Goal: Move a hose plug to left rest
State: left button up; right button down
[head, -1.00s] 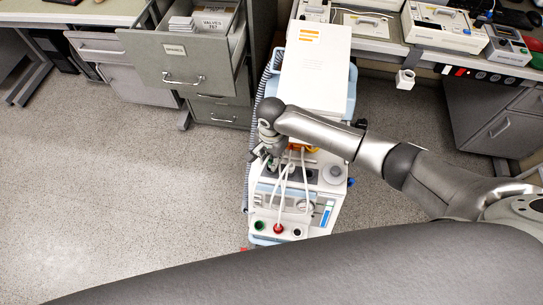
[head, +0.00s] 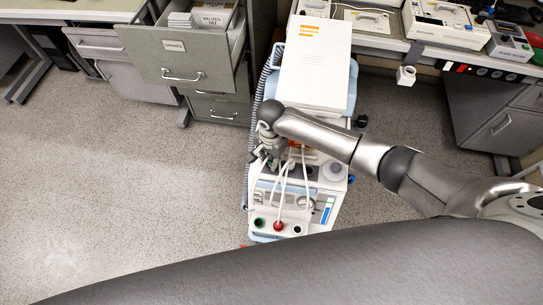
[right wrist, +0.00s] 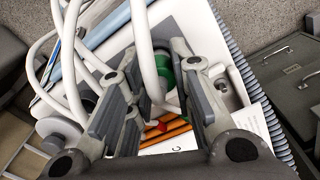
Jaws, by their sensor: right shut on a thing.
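The white pump machine (head: 262,200) stands on the floor in the middle of the head view. Green, red and black round ports line its near front edge. White hoses (head: 284,183) loop over its top, and one runs down to the red port (head: 278,225). My right gripper (head: 266,161) is low over the left part of the machine's top. In the right wrist view, its fingers (right wrist: 155,100) are closed around a white hose end (right wrist: 147,55), which I take to be the hose plug. The fingers mostly hide the plug and what lies under it. My left gripper is out of view.
A white box (head: 316,65) lies on the back of the machine. A grey corrugated hose (head: 254,120) runs down its left side. An open file drawer (head: 187,60) is at the upper left, and a bench with devices (head: 385,45) at the upper right. The floor at left is clear.

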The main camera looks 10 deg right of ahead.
jog(key=shift+f, duration=0.2)
jog(key=c, duration=1.2)
grip_release()
jog(key=shift+r, duration=0.1)
